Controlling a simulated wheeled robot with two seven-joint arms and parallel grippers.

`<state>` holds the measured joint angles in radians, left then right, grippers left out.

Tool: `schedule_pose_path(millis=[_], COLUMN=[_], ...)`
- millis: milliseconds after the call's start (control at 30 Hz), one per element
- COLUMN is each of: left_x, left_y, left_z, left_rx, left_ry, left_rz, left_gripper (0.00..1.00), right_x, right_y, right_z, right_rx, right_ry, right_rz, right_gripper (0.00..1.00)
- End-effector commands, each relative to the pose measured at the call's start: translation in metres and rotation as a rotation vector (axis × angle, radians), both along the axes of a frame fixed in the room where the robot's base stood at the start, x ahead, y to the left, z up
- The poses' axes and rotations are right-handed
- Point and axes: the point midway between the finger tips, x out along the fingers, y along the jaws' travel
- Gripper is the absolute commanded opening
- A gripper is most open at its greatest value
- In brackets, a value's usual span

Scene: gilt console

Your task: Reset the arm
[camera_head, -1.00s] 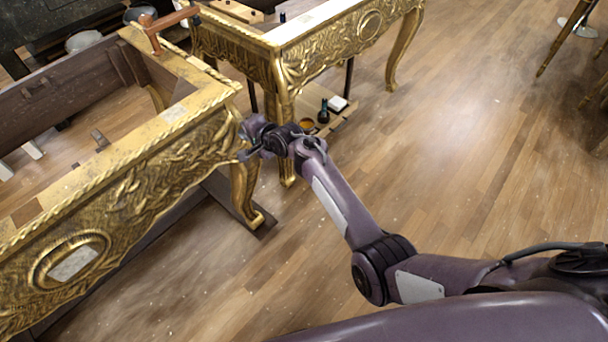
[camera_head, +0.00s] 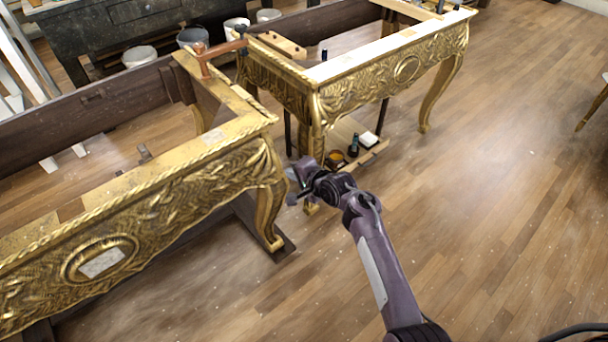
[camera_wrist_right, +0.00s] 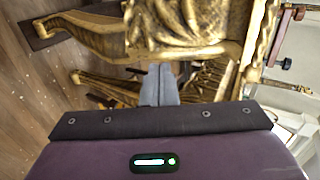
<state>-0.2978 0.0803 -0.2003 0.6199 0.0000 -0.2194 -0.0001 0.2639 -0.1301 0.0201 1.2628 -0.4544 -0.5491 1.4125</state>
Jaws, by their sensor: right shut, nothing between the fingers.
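My right arm reaches up from the bottom right of the head view. Its gripper (camera_head: 294,186) hangs in front of the gilt console, beside the near console's right front leg (camera_head: 268,215). In the right wrist view the fingers (camera_wrist_right: 159,85) are together, with nothing between them, and the gilt carving lies just beyond. I cannot tell whether they touch the gilt wood. My left gripper is not in the head view.
The near gilt console frame (camera_head: 150,212) fills the left side. A second gilt console (camera_head: 385,75) stands behind it. A low wooden shelf (camera_head: 372,153) holds a dark bottle (camera_head: 353,146) and an amber jar (camera_head: 335,159). A clamp (camera_head: 205,62) sits at the frame's corner.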

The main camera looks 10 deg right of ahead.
Motion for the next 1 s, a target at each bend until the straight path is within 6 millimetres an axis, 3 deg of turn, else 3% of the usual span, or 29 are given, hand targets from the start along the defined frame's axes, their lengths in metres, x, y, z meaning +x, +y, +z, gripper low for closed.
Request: schedule_pose_path(millis=[300, 567, 667, 767, 867, 1000], left_x=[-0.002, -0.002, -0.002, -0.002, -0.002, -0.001], left_y=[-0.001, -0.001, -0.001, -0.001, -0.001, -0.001], left_z=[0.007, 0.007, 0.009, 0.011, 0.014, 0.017], left_rx=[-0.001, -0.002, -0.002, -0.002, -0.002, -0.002], left_ry=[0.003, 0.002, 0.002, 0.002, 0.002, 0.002], left_rz=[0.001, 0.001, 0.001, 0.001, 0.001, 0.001], left_gripper=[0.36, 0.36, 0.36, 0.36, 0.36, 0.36], right_x=[-0.031, -0.037, -0.049, -0.075, -0.115, -0.184], right_y=[-0.02, -0.022, -0.023, -0.025, -0.031, -0.047], right_z=[0.021, 0.017, -0.013, -0.067, -0.131, -0.213], right_rx=[0.0, -0.01, -0.058, -0.154, -0.279, -0.455], right_ry=[0.0, 0.007, 0.028, 0.061, 0.101, 0.158], right_rz=[-0.001, 0.005, 0.027, 0.081, 0.158, 0.284], right_gripper=[0.0, 0.0, 0.0, 0.0, 0.0, 0.0])
